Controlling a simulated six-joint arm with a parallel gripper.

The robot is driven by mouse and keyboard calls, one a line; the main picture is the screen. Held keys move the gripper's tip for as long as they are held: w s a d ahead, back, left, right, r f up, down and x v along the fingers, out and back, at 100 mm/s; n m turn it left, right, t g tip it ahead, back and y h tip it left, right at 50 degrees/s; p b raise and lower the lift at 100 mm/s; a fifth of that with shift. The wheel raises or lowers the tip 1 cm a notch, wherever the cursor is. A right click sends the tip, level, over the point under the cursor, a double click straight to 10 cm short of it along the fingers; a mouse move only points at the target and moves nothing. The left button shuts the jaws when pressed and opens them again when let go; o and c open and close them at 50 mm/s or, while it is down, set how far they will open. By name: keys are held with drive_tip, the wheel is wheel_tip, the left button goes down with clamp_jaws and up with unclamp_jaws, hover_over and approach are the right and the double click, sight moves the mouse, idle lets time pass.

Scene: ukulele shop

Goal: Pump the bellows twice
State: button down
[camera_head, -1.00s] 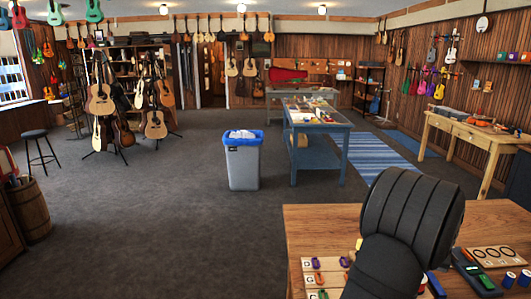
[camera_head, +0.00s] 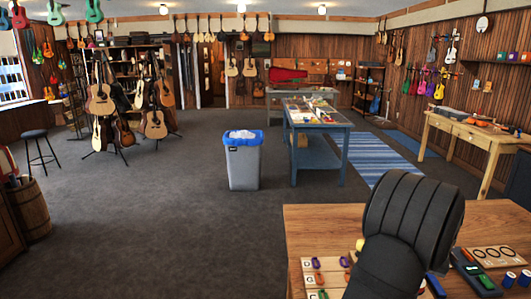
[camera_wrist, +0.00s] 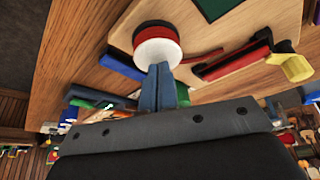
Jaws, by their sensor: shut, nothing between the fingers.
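My gripper (camera_wrist: 166,72) points into the wrist view with its two grey-blue fingers together and nothing between them. Its tips overlap the edge of a round piece (camera_wrist: 158,48) with a white top and red and black layers, on a pale wooden board (camera_wrist: 110,40). I cannot tell whether the tips touch it. This round piece may be the bellows, but the frames do not make that certain. In the head view my black arm covers the middle of the wooden table (camera_head: 310,225), and the gripper is hidden behind it.
A blue cylinder (camera_wrist: 122,67), a red and black piece (camera_wrist: 232,62) and a yellow piece (camera_wrist: 297,67) lie close to the fingers. In the head view, a dark device (camera_head: 475,274) and a board with rings (camera_head: 495,257) lie right of my arm. The table's far left is clear.

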wheel_tip(320, 180, up, 7)
drive_tip(key=shift+r, duration=0.2)
idle(0.6)
idle(0.5)
drive_tip(key=shift+f, duration=3)
drive_tip(key=c, duration=2.2)
unclamp_jaws()
